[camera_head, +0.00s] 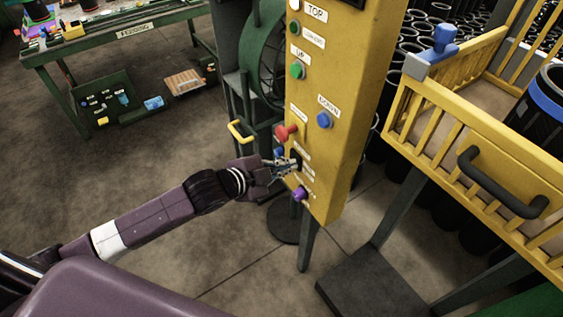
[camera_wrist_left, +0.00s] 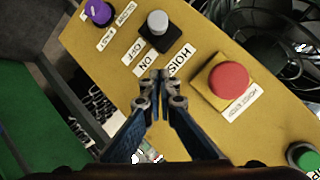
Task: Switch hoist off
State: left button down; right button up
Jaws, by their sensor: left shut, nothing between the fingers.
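The hoist switch (camera_wrist_left: 157,24) is a grey knob on a black base on the yellow control panel (camera_head: 335,95), with OFF, ON and HOIST labels beside it in the left wrist view. My left gripper (camera_wrist_left: 158,78) is shut and empty, its tips over the ON and HOIST labels, just below the switch in that view. The tips appear apart from the knob; I cannot tell whether they touch the panel. In the head view my left gripper (camera_head: 293,165) is at the lower part of the panel and partly hides the switch area. My right gripper is out of view.
A red button (camera_wrist_left: 228,82) and a purple button (camera_wrist_left: 99,12) flank the switch. A blue button (camera_head: 324,120) and a green button (camera_head: 297,70) sit higher on the panel. A yellow railing (camera_head: 440,120) stands to the right. Open floor lies left.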

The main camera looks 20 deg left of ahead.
pick_arm(q)
jog(key=w+a+f, duration=0.1)
jog(key=w+a+f+p, duration=0.1)
jog(key=f, duration=0.1)
jog(key=shift+a+f, duration=0.15)
dwell(0.5)
